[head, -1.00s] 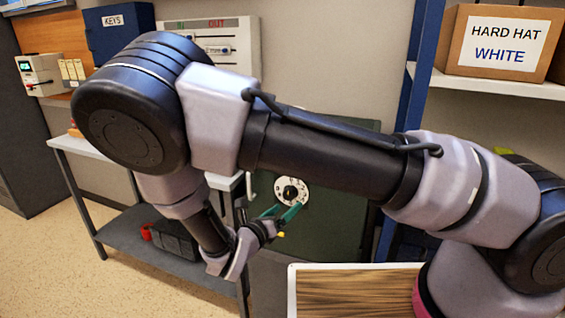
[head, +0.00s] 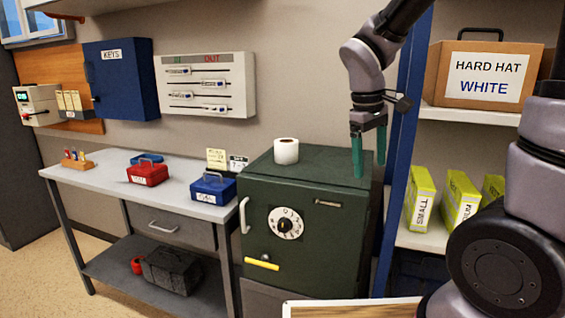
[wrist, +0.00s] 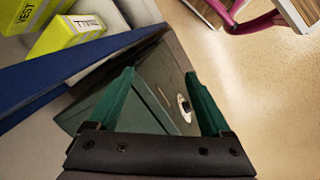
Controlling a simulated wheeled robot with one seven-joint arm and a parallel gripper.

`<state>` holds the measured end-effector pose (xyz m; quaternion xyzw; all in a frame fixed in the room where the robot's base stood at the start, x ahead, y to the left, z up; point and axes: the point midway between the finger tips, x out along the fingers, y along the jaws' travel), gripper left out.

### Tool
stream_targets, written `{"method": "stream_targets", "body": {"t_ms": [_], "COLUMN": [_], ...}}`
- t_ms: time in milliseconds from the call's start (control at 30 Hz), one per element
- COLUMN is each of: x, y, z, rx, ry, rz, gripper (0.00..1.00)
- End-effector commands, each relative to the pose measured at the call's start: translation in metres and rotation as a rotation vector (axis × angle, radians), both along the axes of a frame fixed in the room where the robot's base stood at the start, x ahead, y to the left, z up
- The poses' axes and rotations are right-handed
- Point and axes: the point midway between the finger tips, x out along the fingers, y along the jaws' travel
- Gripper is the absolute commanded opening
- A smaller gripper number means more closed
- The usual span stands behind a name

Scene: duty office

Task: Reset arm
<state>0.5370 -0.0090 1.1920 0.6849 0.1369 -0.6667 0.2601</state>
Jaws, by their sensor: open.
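My gripper (head: 369,157) hangs fingers-down in the head view, at the right edge of the green safe (head: 325,245), in front of the blue shelf post. Its two green fingers are apart with nothing between them. In the wrist view, my gripper (wrist: 160,100) also shows open and empty, with the safe (wrist: 150,85) and its white dial (wrist: 185,108) beyond the fingers. I cannot tell how far the fingers are from the safe. The rest of my arm reaches up out of the head view and comes back at the right edge.
A grey bench (head: 110,185) at left holds a red box (head: 147,174) and a blue box (head: 213,188). The blue shelf post (head: 404,130) and shelves with yellow packs (head: 420,198) stand close at right.

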Motion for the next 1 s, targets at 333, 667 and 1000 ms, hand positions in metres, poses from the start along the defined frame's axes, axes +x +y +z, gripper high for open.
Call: {"method": "stream_targets", "body": {"t_ms": [333, 667, 1000], "x": [-0.043, -0.068, -0.068], "y": [-0.04, -0.049, -0.049], "z": [0.096, 0.134, 0.134], "rx": [0.43, 0.623, 0.627], "ry": [-0.32, -0.487, -0.49], "rz": [-0.593, -0.838, -0.842], "gripper": [0.83, 0.83, 0.83]}}
